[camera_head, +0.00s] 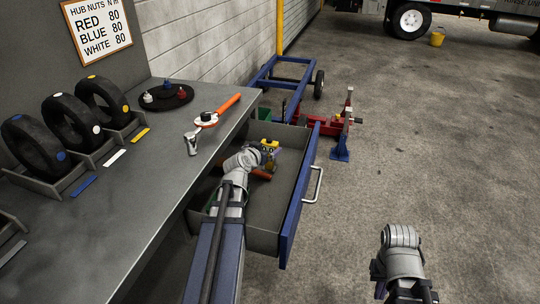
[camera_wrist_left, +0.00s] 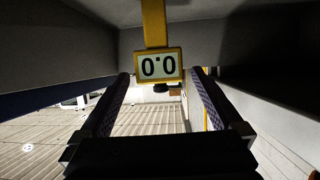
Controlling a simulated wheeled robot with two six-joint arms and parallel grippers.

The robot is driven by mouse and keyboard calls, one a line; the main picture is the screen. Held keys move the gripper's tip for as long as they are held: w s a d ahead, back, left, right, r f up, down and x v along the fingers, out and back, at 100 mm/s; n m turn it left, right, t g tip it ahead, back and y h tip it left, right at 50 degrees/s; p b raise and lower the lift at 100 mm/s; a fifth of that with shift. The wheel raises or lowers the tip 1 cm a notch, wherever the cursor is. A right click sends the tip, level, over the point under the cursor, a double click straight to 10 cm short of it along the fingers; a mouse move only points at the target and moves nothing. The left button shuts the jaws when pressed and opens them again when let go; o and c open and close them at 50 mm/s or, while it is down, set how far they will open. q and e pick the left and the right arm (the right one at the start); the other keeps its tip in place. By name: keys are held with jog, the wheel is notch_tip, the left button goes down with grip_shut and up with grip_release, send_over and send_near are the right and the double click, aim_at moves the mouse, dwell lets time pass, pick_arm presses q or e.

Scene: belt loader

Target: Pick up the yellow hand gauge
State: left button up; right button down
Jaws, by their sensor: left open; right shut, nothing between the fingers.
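The yellow hand gauge (camera_wrist_left: 159,66) shows in the left wrist view with its display reading 0.0 and a yellow stem above it. In the head view its yellow body (camera_head: 267,143) shows at the open drawer, partly covered by my left gripper (camera_head: 271,154). My left gripper (camera_wrist_left: 160,95) is open, its two fingers on either side of the gauge's lower part in the wrist view. Whether they touch it I cannot tell. My right gripper (camera_head: 404,288) is low at the right of the head view, away from the drawer, shut and empty; its fingertips are hard to make out.
The drawer (camera_head: 300,200) stands open, with walls close around my left gripper. An orange-brown item (camera_head: 259,173) lies inside. The bench (camera_head: 150,190) holds black rings (camera_head: 75,120), a torque wrench (camera_head: 213,119) and a round black tray (camera_head: 166,97).

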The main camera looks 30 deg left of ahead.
pick_arm(q)
jog(key=shift+f+b+x, duration=0.15)
jog(key=shift+b+x, duration=0.6)
jog(key=shift+x, duration=1.1)
jog(key=shift+f+b+x, duration=0.1)
jog(key=shift+b+x, duration=0.6)
jog(key=shift+x, duration=1.15)
jog(key=shift+s+d, duration=0.1)
jog(key=shift+s, duration=0.05)
jog(key=shift+c, duration=0.2)
jog(key=c, duration=1.4)
jog(key=shift+r, duration=0.15)
notch_tip(320, 180, up, 10)
jog(key=p, duration=1)
